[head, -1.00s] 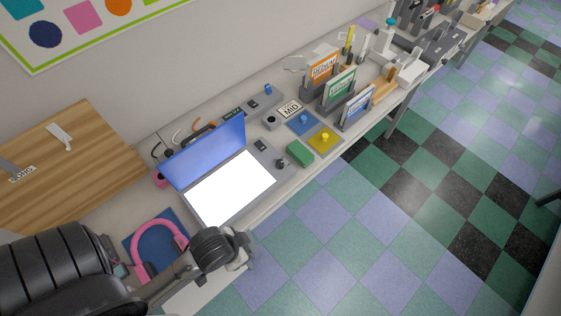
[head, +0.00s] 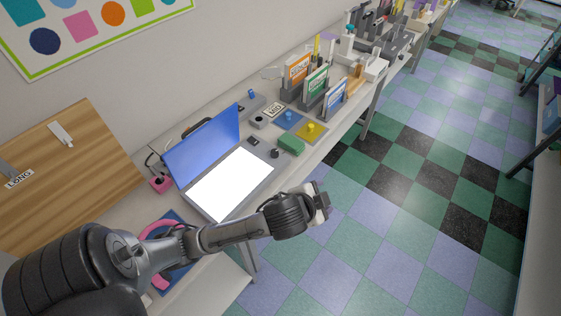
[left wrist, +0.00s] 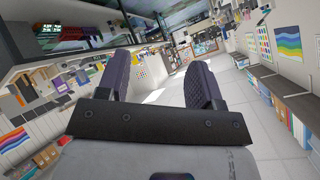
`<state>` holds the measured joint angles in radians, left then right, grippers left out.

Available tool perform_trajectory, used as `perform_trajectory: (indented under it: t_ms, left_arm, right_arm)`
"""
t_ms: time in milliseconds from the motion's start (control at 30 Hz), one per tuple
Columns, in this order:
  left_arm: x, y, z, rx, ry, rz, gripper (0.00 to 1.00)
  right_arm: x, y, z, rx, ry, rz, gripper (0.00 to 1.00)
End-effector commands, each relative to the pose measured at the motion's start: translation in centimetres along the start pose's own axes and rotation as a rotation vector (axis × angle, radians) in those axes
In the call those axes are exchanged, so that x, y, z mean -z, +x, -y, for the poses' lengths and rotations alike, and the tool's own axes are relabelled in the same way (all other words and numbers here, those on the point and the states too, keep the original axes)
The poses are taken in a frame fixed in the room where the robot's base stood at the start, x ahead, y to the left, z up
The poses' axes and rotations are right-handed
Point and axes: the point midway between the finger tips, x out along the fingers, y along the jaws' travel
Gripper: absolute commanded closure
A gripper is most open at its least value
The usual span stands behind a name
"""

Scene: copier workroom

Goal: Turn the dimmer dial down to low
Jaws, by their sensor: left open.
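A white lit panel (head: 229,184) with a raised blue lid (head: 203,146) lies on the bench. On the grey strip at its right side is a small dark knob (head: 275,153), which looks like the dimmer dial. Its pointer setting is too small to read. My left gripper (head: 321,203) is in front of the bench edge, to the right of and nearer than the dial, apart from it. In the left wrist view its two fingers (left wrist: 158,82) are spread with nothing between them. That view looks along the room, and the dial cannot be made out there. My right gripper is out of view.
A green block (head: 291,145), a yellow plate with a knob (head: 311,132) and a blue plate (head: 287,119) sit right of the panel. Upright card holders (head: 317,87) stand beyond. Pink headphones (head: 163,232) lie partly behind my arm. The floor aisle is clear.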

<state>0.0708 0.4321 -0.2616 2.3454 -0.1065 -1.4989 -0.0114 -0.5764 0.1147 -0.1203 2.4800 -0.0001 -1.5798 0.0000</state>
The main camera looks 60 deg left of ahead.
Motion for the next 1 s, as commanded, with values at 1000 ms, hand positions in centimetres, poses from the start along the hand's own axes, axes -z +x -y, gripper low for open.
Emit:
perform_trajectory:
  t_ms: [1000]
  left_arm:
    - [8.3,14.9,24.9,0.825,2.839,-0.57,0.4]
  right_arm:
    - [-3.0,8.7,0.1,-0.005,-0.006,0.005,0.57]
